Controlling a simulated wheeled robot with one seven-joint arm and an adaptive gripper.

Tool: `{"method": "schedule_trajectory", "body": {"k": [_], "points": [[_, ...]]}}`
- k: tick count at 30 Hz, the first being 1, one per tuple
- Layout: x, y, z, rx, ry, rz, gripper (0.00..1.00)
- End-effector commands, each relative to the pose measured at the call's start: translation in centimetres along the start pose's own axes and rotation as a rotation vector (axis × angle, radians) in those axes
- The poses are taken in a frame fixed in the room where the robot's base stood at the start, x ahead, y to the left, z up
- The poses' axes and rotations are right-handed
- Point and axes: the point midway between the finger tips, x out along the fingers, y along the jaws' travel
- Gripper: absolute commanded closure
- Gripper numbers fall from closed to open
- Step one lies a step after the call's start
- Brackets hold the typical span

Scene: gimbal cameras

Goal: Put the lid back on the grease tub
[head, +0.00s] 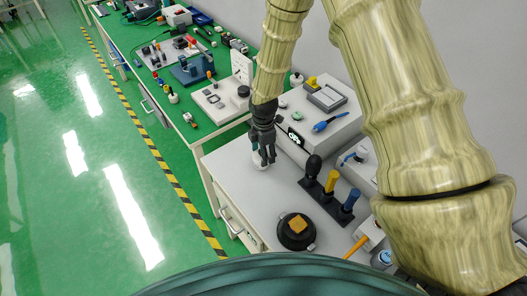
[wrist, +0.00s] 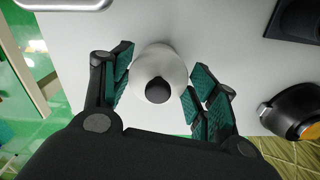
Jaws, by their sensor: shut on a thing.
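A white round piece with a black knob or round dark centre (wrist: 160,65) sits between my fingers in the wrist view. Its white side also shows under my fingers in the head view (head: 260,166), at or close above the grey bench top. I cannot tell whether it is the grease tub's lid alone or the lid over the tub. My gripper (head: 265,152) points down over the bench, and its green-padded fingers (wrist: 160,88) are closed against both sides of the white piece. No separate open tub is clear in either view.
A black round dish (head: 296,238) with a tan block stands near the bench front. A black rack (head: 328,194) with black, yellow and blue handles is to the right of my gripper. Grey boxes (head: 325,122) stand behind. Bare bench top (head: 240,185) lies at left and front.

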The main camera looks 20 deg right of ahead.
Motion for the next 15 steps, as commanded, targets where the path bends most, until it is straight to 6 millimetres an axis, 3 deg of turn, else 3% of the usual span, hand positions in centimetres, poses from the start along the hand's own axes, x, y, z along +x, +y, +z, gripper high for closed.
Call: {"method": "schedule_trajectory", "body": {"k": [8,9,12,15], "points": [[0.00,0.01,0.00,0.000,0.000,0.000,0.53],[0.00,0.01,-0.01,0.000,0.000,0.000,0.34],[0.00,0.01,-0.01,0.000,0.000,0.000,0.16],[0.00,0.01,0.00,0.000,0.000,0.000,0.16]]}}
